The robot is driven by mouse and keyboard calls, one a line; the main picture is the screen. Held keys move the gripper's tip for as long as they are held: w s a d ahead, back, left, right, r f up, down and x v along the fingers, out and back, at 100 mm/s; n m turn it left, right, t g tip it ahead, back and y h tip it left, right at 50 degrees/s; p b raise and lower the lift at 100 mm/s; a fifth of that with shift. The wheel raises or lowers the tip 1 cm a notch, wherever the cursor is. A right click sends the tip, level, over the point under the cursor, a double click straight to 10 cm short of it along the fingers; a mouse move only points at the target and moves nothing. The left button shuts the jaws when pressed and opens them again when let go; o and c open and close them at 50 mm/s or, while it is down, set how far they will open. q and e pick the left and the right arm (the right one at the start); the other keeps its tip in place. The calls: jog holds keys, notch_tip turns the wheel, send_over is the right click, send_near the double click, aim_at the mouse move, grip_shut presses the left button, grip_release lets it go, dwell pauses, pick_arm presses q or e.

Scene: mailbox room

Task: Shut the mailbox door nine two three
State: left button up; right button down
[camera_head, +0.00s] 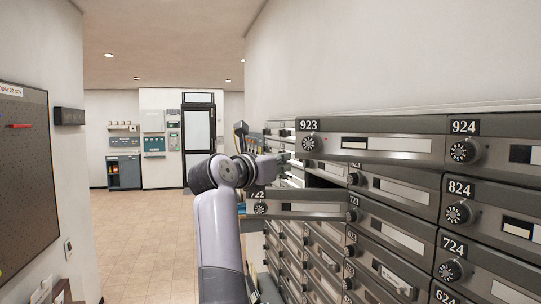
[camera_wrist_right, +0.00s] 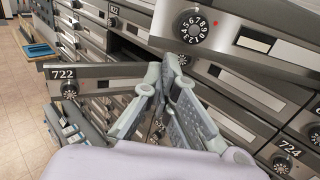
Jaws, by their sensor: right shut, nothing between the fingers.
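Mailbox door 923 (camera_head: 405,145) stands out from the wall of boxes in the head view, with a dark gap below it. It is at least partly open. Its number plate and dial are at its left end. In the right wrist view, the large panel with a dial at top right looks like this door (camera_wrist_right: 225,27), but its number is out of frame. My right gripper (camera_head: 282,160) is shut and empty, just left of and below the door's left end. Its fingers (camera_wrist_right: 166,72) show below the dial in the wrist view; I cannot tell if they touch the door. My left gripper is not in view.
Door 722 (camera_head: 300,207) also stands out from the wall, below the right gripper and close to my right arm. Doors 924 (camera_head: 505,152), 824 (camera_head: 490,204) and 724 (camera_head: 480,273) lie to the right. Open tiled floor (camera_head: 140,235) is at left, beside a notice board (camera_head: 25,180).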

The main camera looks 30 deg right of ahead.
aim_at(301, 157)
jog(key=p+x, duration=0.3)
jog(key=x, duration=0.3)
jog(key=shift+w+d+r, duration=0.1)
jog(key=shift+d+r, duration=0.05)
jog(key=shift+d, duration=0.05)
jog(key=shift+w+d, duration=0.2)
jog(key=shift+d, duration=0.15)
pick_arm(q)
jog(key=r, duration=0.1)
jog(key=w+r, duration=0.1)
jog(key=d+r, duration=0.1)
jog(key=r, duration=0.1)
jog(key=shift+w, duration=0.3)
pick_arm(e)
jog(key=shift+d, duration=0.1)
